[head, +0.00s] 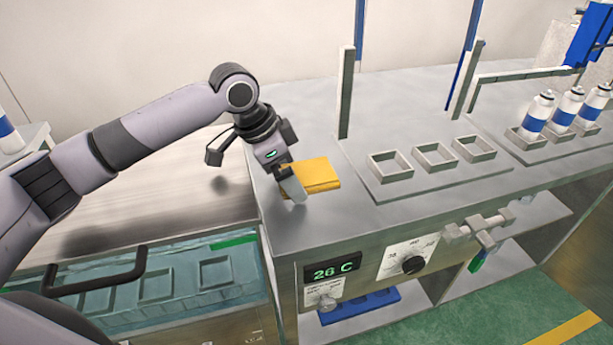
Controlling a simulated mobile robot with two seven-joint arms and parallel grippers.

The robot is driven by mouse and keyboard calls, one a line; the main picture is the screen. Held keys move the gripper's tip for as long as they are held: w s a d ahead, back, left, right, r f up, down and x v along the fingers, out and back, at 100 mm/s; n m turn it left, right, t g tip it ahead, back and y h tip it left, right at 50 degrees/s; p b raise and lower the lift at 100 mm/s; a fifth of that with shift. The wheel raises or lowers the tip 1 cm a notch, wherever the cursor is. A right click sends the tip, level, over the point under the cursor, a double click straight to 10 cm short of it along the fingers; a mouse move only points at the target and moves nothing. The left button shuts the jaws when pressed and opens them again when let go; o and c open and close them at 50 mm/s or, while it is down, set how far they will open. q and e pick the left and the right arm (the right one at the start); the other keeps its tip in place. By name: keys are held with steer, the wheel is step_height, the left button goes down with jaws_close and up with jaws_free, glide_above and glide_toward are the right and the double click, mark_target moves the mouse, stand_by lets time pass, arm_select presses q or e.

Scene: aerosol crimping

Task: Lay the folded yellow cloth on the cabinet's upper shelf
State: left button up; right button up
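The folded yellow cloth (318,174) is at the left part of the grey metal worktop, by its front left corner. My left gripper (290,182) reaches down to it from the left. Its fingers look closed on the cloth's left edge; the far finger is partly hidden. I cannot tell whether the cloth touches the worktop or is slightly above it. The cabinet (300,235) under the worktop has open bays in its front. A shelf surface (540,213) shows in the right bay, partly hidden by the worktop edge. My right gripper is not in view.
Empty square holders (434,157) stand right of the cloth. White and blue bottles (538,115) stand at the far right. A display (333,270), a dial (413,264) and a grey fitting (478,228) are on the front. A blue rack (358,305) lies in the lower bay. A water bath (180,280) is at left.

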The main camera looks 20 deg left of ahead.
arm_select(q)
steer(key=c, duration=0.9)
steer(key=shift+c, duration=0.2)
steer(key=shift+r, duration=0.15)
